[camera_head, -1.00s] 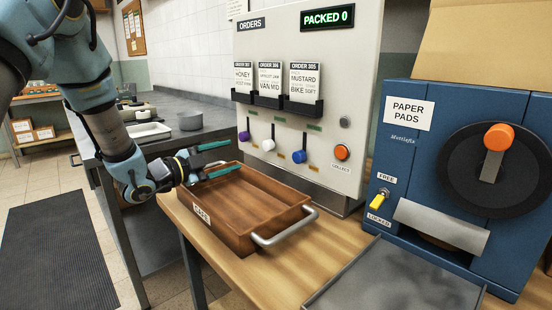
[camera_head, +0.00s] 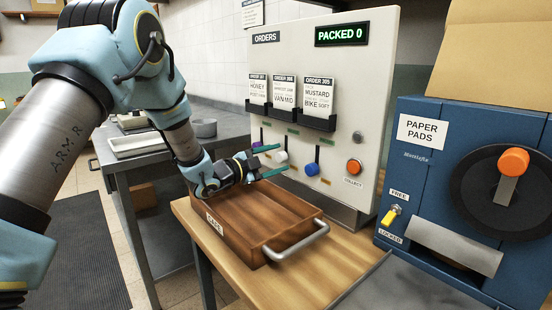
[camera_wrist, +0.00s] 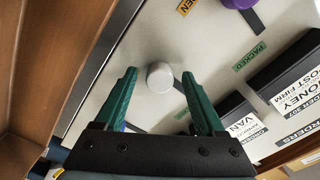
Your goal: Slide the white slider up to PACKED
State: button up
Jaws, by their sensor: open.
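The white slider (camera_head: 282,157) is a round knob at the low end of its dark slot on the order panel (camera_head: 345,75). It also shows in the wrist view (camera_wrist: 159,78), between the fingertips with a gap on each side. My gripper (camera_head: 283,158) is open, its two green fingers reaching toward the panel around the knob. A green PACKED label (camera_wrist: 249,56) and part of an orange label (camera_wrist: 187,6) show in the wrist view. In the head view the fingers partly cover the slot area.
A purple slider (camera_head: 256,148) and a blue slider (camera_head: 311,169) flank the white one. An orange collect button (camera_head: 353,166) is to the right. Card holders (camera_head: 318,121) stick out above. A brown crate (camera_head: 240,237) stands below my gripper. A blue paper-pads machine (camera_head: 415,170) stands right.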

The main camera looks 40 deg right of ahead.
grip_shut()
dwell(0.6)
dwell(0.8)
